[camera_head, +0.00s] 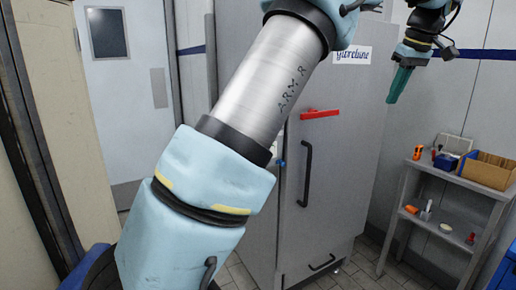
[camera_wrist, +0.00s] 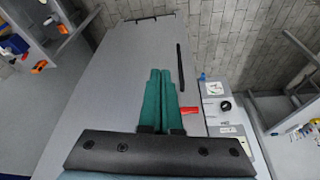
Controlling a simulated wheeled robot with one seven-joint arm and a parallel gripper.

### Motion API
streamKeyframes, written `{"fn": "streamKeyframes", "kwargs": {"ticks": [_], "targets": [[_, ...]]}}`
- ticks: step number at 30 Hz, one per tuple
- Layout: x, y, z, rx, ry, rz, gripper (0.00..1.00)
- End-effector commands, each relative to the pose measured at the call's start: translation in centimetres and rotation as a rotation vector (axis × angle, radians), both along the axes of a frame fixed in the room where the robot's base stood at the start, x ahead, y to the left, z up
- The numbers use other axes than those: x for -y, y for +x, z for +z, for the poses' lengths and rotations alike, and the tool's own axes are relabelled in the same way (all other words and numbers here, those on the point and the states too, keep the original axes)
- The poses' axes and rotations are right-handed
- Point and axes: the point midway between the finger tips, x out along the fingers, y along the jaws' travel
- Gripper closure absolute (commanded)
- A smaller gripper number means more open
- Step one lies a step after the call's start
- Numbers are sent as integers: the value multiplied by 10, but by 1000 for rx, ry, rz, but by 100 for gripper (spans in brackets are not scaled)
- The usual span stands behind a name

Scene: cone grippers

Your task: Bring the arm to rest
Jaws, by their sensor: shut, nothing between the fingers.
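My arm rises across the middle of the head view, in front of a tall grey cabinet. The grey cabinet (camera_head: 345,180) is closed, with a red handle (camera_head: 320,114) and a black bar handle (camera_head: 304,174). The cabinet door (camera_wrist: 130,60) also lies behind the fingers in the wrist view.
A grey shelf table (camera_head: 455,176) stands at the right, holding a cardboard box (camera_head: 488,171), an orange device (camera_head: 417,153) and small tools. A light door (camera_head: 118,85) is at the left. A blue bin (camera_head: 505,275) is at the lower right. Tiled floor shows between.

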Motion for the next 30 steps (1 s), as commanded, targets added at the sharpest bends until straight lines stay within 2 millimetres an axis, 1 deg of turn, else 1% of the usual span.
{"fn": "streamKeyframes", "kwargs": {"ticks": [1,5,8,10,11,14,15,17,18,20,21,23,24,26,27,30], "targets": [[-11,5,-6,-10,6,-6,100],[-37,17,-22,-35,18,-44,100],[-65,25,-38,-60,24,-76,100],[-88,30,-52,-78,27,-103,100],[-100,32,-59,-88,27,-116,100],[-149,33,-87,-123,27,-164,100],[-172,32,-99,-137,25,-185,100],[-204,25,-117,-155,19,-213,100],[-226,19,-130,-166,14,-233,100],[-257,7,-148,-180,7,-257,100],[-278,-3,-160,-186,1,-271,100],[-307,-21,-177,-195,-7,-292,100],[-325,-35,-189,-201,-12,-304,100],[-350,-56,-204,-204,-18,-319,100],[-364,-70,-213,-205,-21,-329,100],[-391,-103,-231,-206,-26,-347,100]]}}
